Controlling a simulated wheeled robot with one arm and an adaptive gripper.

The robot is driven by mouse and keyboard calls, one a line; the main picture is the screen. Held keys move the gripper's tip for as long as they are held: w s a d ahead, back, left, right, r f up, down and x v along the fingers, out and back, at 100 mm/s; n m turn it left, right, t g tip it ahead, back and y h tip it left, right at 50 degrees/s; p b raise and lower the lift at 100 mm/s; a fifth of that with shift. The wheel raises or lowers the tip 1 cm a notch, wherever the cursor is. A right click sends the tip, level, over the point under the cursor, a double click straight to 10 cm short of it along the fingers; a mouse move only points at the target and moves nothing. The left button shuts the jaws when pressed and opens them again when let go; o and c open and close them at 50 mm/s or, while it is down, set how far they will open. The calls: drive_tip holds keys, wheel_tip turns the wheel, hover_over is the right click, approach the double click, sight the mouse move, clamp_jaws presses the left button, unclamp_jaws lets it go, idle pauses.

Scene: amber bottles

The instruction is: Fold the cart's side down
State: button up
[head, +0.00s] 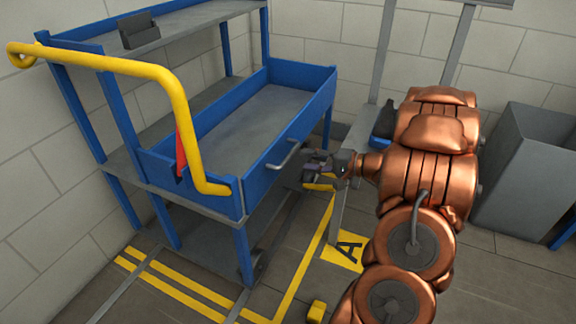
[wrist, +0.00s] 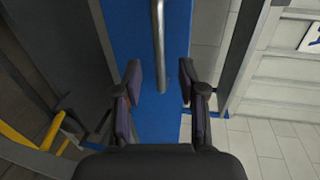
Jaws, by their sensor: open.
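The blue cart (head: 205,150) stands at the left and centre of the head view. Its near side panel (head: 296,140) is upright, with a grey bar handle (head: 283,155) on its outer face. In the wrist view the blue panel (wrist: 147,60) runs down the middle and the handle (wrist: 158,40) shows as a grey bar. My gripper (head: 312,168) is just right of the handle in the head view. In the wrist view my gripper (wrist: 160,85) is open, its fingers spread wide. The handle's end lies between the fingers in the picture; I cannot tell its depth from them.
A yellow push bar (head: 130,67) bends around the cart's left end, with a red piece (head: 181,150) beside it. A grey bin (head: 525,165) stands at the right. A grey post (head: 383,60) rises behind my arm. Yellow floor lines (head: 305,262) run by the cart.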

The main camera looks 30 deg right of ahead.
sight(288, 155)
drive_tip(key=shift+b+x, duration=0.4)
drive_tip(key=shift+x, duration=3.45)
drive_tip(key=shift+d, duration=0.1)
clamp_jaws()
